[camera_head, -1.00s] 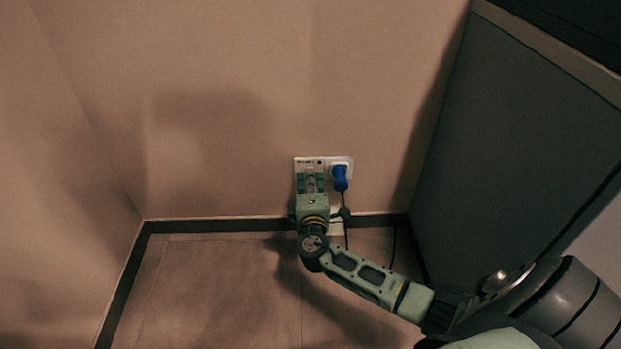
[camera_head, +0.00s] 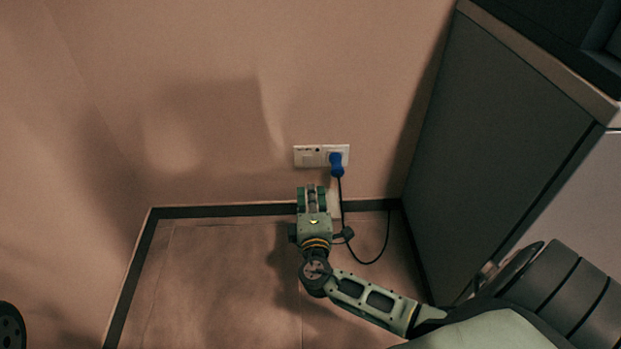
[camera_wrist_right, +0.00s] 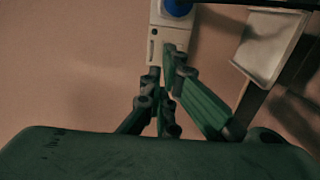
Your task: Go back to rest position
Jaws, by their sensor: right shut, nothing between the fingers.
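My right gripper (camera_head: 312,190) is shut and empty. In the head view it is in front of the wall, just below a white socket panel (camera_head: 309,156), with its fingers pointing up toward it. A blue plug (camera_head: 336,164) sits in the right part of the panel, and its dark cable (camera_head: 386,232) hangs down in a loop to the right of my gripper. In the right wrist view, the green fingers (camera_wrist_right: 166,95) point toward the panel (camera_wrist_right: 170,36), and the blue plug (camera_wrist_right: 178,7) is cut off at the top edge. My left gripper is not in view.
A large grey cabinet (camera_head: 490,130) stands close on the right, beside my right arm. A dark baseboard (camera_head: 220,211) runs along the wall. The floor (camera_head: 215,280) to the left of my arm is clear. In the right wrist view a white box-like piece (camera_wrist_right: 270,45) shows at right.

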